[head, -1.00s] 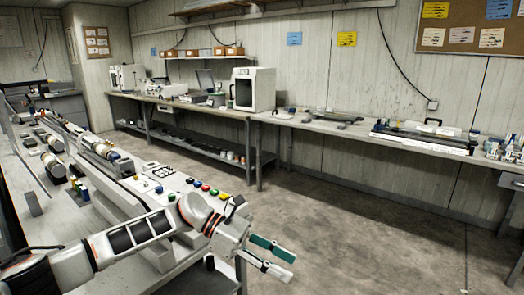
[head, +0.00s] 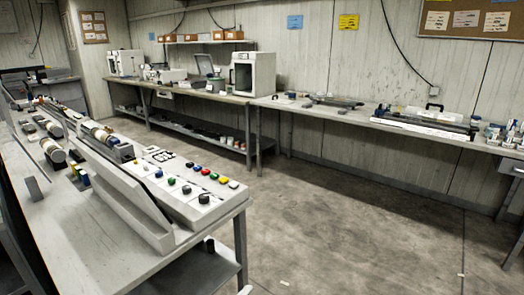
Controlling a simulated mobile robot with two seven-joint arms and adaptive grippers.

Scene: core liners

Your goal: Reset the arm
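Neither of my grippers shows clearly in the head view now. Only a small pale tip (head: 245,290) of something shows at the bottom edge, and I cannot tell what it is. The workbench (head: 80,262) at the left carries a long sloped control panel (head: 125,200) with several coloured buttons and knobs. Nothing of mine covers the panel.
Cylindrical core pieces (head: 100,132) lie in holders on the left bench. A long wall bench (head: 330,121) carries a white box-shaped machine (head: 253,80) and a tray with a long white strip (head: 420,127). The concrete floor (head: 350,220) between the benches is clear.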

